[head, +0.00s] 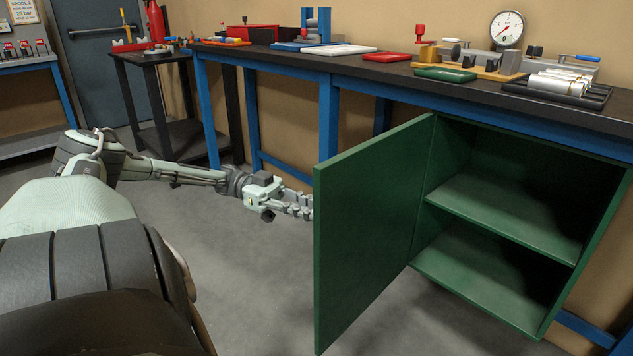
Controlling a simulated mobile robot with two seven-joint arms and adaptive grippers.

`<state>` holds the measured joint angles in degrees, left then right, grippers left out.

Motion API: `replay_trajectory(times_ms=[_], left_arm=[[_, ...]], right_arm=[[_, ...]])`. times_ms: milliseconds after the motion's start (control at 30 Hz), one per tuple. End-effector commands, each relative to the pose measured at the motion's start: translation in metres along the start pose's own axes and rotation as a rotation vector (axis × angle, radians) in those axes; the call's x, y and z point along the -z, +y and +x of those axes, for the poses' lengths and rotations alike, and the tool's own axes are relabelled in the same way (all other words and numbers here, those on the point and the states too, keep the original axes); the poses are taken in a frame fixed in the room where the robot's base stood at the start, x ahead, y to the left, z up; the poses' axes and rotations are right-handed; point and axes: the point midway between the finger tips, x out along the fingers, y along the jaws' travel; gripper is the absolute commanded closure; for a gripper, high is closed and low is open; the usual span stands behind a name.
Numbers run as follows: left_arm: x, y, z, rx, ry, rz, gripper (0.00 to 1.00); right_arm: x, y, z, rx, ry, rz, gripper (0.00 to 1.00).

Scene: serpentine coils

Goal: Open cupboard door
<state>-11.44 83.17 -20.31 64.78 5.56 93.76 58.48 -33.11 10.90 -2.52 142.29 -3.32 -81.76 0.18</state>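The green cupboard (519,223) hangs under the workbench at the right. Its door (367,226) stands wide open, swung out towards the left on its hinge side. The inside shows one middle shelf (503,215) and looks empty, with its right part in shadow. My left gripper (303,207) is at the outer face of the door, near its left edge. The fingertips are partly hidden behind the door, so I cannot tell whether they touch it or are open. The door's handle is not visible. My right gripper is out of view.
The workbench top (449,84) carries a pressure gauge (507,29), a green tray (444,74) and a rack of pale cylinders (561,85). Blue bench legs (328,120) stand behind the door. A dark side table (160,97) stands further left. The grey floor is clear.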

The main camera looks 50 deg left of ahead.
Motion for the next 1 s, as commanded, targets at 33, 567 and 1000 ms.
replay_trajectory(times_ms=[33,567,1000], left_arm=[[0.000,-0.001,-0.008,0.003,0.000,0.001,0.82],[-0.001,0.001,-0.066,0.000,0.000,-0.002,0.82],[0.000,0.001,-0.065,0.000,0.000,-0.002,0.82]], right_arm=[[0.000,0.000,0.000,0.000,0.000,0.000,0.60],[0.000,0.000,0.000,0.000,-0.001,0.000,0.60],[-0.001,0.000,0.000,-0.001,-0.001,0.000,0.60]])
